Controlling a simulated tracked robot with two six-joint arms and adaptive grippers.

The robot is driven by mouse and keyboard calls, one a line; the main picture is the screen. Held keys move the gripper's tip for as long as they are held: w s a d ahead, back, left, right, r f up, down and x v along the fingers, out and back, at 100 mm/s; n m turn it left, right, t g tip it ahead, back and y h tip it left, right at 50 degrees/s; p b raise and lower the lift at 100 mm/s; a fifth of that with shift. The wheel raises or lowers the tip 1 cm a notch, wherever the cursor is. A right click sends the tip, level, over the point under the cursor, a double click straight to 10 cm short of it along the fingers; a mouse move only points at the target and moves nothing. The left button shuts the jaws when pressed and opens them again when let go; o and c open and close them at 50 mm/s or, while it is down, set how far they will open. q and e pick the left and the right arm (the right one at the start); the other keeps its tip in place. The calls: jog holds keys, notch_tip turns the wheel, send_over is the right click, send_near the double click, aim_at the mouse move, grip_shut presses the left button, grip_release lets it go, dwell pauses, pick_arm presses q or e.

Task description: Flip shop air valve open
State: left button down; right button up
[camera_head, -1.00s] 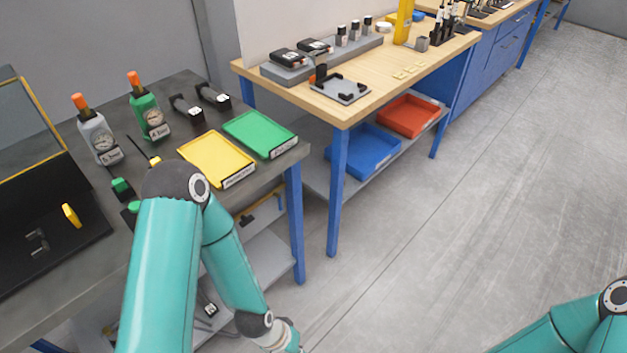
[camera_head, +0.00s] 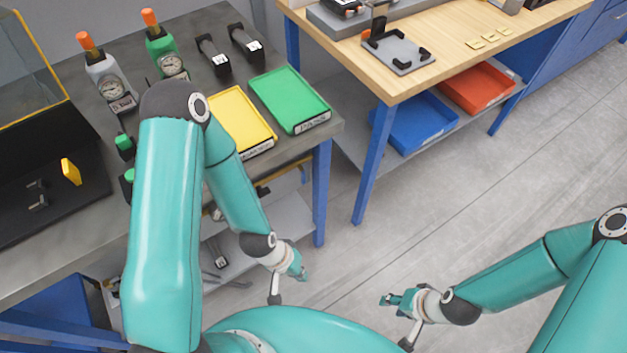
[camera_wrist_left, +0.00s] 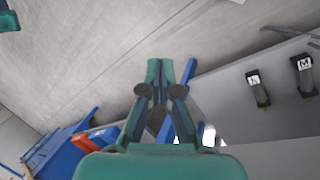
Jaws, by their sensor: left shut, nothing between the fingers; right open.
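I cannot tell for certain which part is the shop air valve. Candidates on the dark bench are a grey unit (camera_head: 103,76) and a green unit (camera_head: 164,52), each with an orange top, a round gauge and a label too small to read. A yellow bar-like part (camera_head: 264,188) shows under the bench's front edge, partly hidden by my left arm. My left gripper (camera_head: 299,272) is low in front of the bench, shut and empty, apart from all of these. It also shows in the left wrist view (camera_wrist_left: 171,74), over the floor. My right gripper (camera_head: 388,299) is open and empty over the floor.
A yellow tray (camera_head: 240,118) and a green tray (camera_head: 289,98) lie on the bench. A lower shelf (camera_head: 285,222) sits beneath it. A wooden table (camera_head: 455,62) stands to the right, with blue (camera_head: 422,123) and red (camera_head: 478,88) bins underneath. The floor at right is clear.

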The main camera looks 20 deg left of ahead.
jog(key=shift+o, duration=0.2)
jog(key=shift+f+b, duration=0.5)
pick_arm(q)
jog(key=w+f+m+t+y+b, duration=0.2)
jog(key=w+f+m+t+b, duration=0.15)
jog(key=w+b, duration=0.45)
jog(key=w+f+m+t+y+b, duration=0.25)
jog(key=w+m+t+b, duration=0.2)
jog(key=w+b, duration=0.35)
notch_tip(320, 180, up, 7)
jog(key=a+m+t+y+b, duration=0.2)
jog(key=m+t+y+b, duration=0.4)
jog(key=b, duration=1)
jog(key=shift+w+r+m+t+b, duration=0.2)
jog(key=shift+m+t+b, duration=0.1)
jog(key=shift+m+t, duration=0.6)
pick_arm(e)
notch_tip(320, 180, down, 33)
jog(key=shift+r, duration=0.2)
